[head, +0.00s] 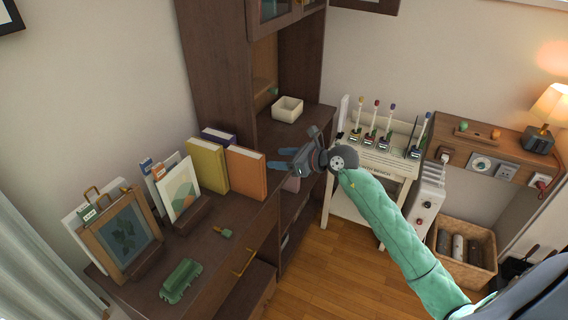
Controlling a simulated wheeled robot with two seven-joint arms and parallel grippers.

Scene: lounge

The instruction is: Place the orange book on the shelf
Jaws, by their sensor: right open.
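The orange book (246,173) stands upright on the dark wooden cabinet top (225,215), at the right end of a short row. A yellow book (207,166) and a purple book (218,137) stand beside and behind it. My right gripper (278,161) is open and empty, just right of the orange book, with its fingers pointing left toward it. I see a gap between the fingertips and the book. A tall dark shelf unit (220,60) rises behind, with an open niche. My left gripper is out of view.
A cream square bowl (287,108) sits in the niche. Picture frames (122,235) and a green object (181,280) stand on the cabinet at left and front. A white rack (372,158) and a wicker basket (465,250) are to the right.

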